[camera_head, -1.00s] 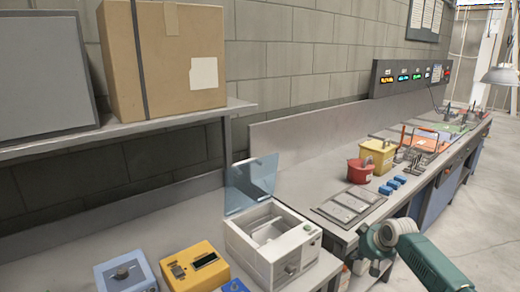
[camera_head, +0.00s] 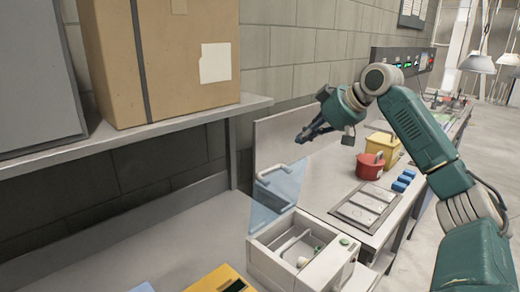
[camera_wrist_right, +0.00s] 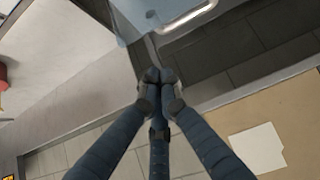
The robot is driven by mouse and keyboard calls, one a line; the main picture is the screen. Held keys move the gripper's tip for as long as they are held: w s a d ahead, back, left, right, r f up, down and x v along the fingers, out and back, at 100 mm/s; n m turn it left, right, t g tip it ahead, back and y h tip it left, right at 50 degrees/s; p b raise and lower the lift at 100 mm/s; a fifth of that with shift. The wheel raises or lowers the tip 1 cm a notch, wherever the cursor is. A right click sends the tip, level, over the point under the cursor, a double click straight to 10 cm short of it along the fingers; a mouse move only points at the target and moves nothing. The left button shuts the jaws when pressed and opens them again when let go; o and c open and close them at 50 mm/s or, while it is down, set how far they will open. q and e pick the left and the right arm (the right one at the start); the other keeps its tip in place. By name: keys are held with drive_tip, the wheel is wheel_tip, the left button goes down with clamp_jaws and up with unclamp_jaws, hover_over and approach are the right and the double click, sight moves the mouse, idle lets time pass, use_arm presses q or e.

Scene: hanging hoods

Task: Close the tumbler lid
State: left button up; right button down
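The tumbler (camera_head: 300,262) is a white box on the bench at the bottom centre of the head view, its inside showing. Its see-through blue lid (camera_head: 282,193) stands up, open, at the back left, with a pale bar handle (camera_head: 284,170) near its top. The lid also shows at the top of the right wrist view (camera_wrist_right: 150,14), with the handle (camera_wrist_right: 192,16) beside it. My right gripper (camera_head: 303,137) is above and slightly right of the lid, apart from it. Its dark fingers (camera_wrist_right: 158,76) are closed together with nothing between them. My left gripper is out of view.
A cardboard box (camera_head: 165,60) stands on the shelf (camera_head: 150,130) at the upper left. A yellow device (camera_head: 220,282) sits left of the tumbler. Red (camera_head: 369,166) and yellow (camera_head: 383,147) containers stand on the bench at right. Bare bench lies left of the lid.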

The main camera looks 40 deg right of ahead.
sight(297, 162)
drive_tip(key=shift+p+x, duration=0.8)
drive_tip(key=shift+x, duration=0.35)
drive_tip(key=p+x, duration=0.2)
drive_tip(key=x, duration=0.4)
drive_tip(key=s, duration=0.1)
drive_tip(key=s+b, duration=0.2)
drive_tip(key=shift+s+d+f, duration=0.25)
drive_tip(key=shift+s+f, duration=0.1)
drive_tip(key=shift+s, duration=0.05)
drive_tip(key=shift+s+r, duration=0.1)
drive_tip(key=shift+s, duration=0.05)
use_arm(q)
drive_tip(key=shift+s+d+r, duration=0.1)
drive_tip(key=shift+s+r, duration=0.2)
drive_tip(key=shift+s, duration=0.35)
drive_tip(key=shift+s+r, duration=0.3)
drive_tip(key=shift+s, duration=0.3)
use_arm(e)
drive_tip(key=shift+a, duration=0.15)
use_arm(q)
drive_tip(key=shift+b, duration=0.3)
